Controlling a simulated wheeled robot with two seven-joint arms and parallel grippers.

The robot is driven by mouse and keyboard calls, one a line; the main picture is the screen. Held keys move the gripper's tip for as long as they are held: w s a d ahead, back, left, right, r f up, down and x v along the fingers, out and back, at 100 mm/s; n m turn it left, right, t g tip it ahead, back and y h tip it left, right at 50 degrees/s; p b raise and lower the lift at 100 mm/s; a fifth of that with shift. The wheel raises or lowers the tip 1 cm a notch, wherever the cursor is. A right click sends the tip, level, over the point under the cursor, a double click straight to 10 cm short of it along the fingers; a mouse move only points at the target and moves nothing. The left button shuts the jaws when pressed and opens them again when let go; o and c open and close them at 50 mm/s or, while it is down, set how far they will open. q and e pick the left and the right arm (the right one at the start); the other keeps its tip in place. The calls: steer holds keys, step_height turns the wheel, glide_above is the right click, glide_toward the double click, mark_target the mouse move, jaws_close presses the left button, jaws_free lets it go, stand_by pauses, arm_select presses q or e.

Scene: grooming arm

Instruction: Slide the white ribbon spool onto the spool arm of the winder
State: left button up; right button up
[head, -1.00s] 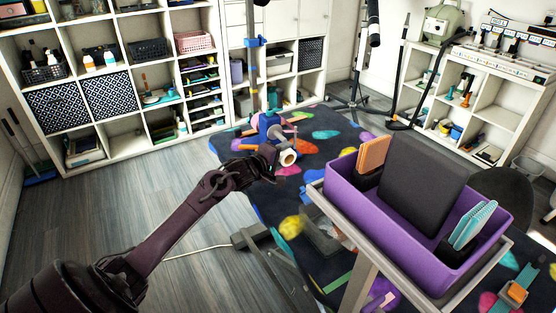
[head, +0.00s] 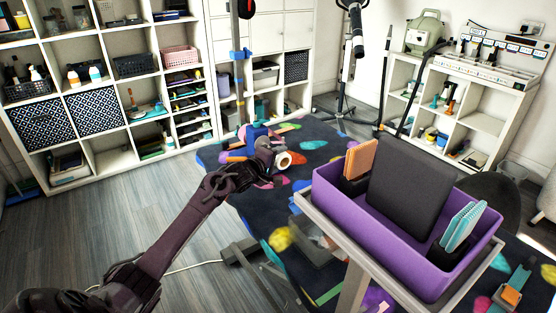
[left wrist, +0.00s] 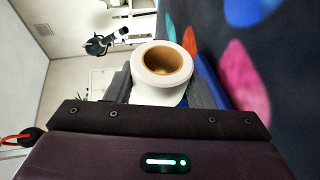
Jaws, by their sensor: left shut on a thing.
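The white ribbon spool (head: 284,160) has a brown core and is held at the end of my left arm in the head view. In the left wrist view the spool (left wrist: 163,85) sits between the two grey fingers of my left gripper (left wrist: 162,92), its round open end facing up in the picture. My left gripper (head: 272,160) is shut on it. A blue device (head: 257,131), which looks like the winder, appears just behind the spool at the foot of an upright post. Its spool arm is mostly hidden by the gripper and spool. My right gripper is not in view.
White shelves (head: 110,152) line the back. Bare floor (head: 110,215) is at the left.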

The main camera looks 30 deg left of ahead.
arm_select(q)
steer(key=shift+a+p, duration=0.25)
steer(key=shift+p, duration=0.05)
steer(key=shift+w, duration=0.1)
steer(key=shift+w+a+b, duration=0.3)
steer(key=shift+a, duration=0.45)
steer(key=shift+w+a+b, duration=0.3)
steer(key=shift+a+b, duration=0.05)
steer(key=shift+a, duration=0.4)
steer(key=shift+w+a+b, duration=0.3)
steer(key=shift+a, duration=0.65)
